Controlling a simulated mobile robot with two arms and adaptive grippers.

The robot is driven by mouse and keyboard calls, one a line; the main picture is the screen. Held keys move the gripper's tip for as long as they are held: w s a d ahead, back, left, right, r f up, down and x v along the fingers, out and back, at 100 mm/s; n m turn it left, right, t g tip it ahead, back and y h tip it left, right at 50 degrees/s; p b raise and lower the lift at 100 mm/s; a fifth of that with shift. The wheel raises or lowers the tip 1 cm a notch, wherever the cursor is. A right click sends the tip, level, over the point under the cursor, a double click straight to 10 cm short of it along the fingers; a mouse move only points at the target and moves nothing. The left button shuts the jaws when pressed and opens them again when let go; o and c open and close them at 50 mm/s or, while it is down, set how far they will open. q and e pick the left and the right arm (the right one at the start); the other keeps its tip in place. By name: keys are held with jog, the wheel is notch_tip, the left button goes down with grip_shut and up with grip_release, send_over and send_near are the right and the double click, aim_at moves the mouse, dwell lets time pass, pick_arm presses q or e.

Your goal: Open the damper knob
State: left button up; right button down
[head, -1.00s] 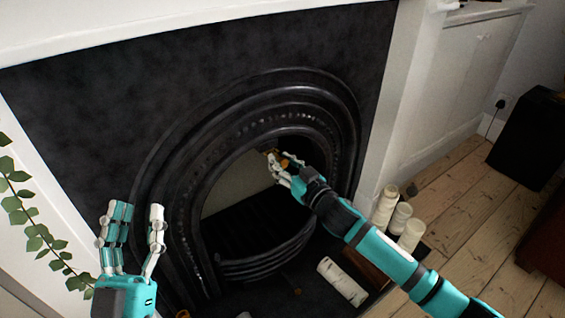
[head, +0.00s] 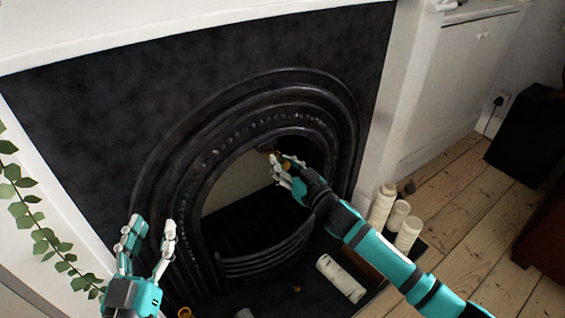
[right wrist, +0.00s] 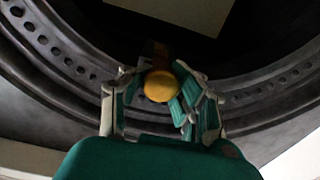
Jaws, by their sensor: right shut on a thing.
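The damper knob (right wrist: 161,86) is a round yellow-brass ball on a brownish stem, inside the top of the black fireplace arch (head: 245,140). In the right wrist view it sits between the fingers of my right gripper (right wrist: 160,98), which is shut on it. In the head view my right gripper (head: 280,172) reaches into the arch opening, and its fingers hide most of the knob. My left gripper (head: 150,232) is raised at the lower left, in front of the fireplace. Its fingers are apart and empty.
White candles (head: 398,216) stand on the right of the hearth, and another white candle (head: 340,278) lies on it. A curved grate (head: 265,258) crosses the lower opening. A leafy garland (head: 40,235) hangs at the left.

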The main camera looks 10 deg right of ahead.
jog(key=c, duration=1)
grip_release()
jog(key=shift+s, duration=0.1)
jog(key=v, duration=1.2)
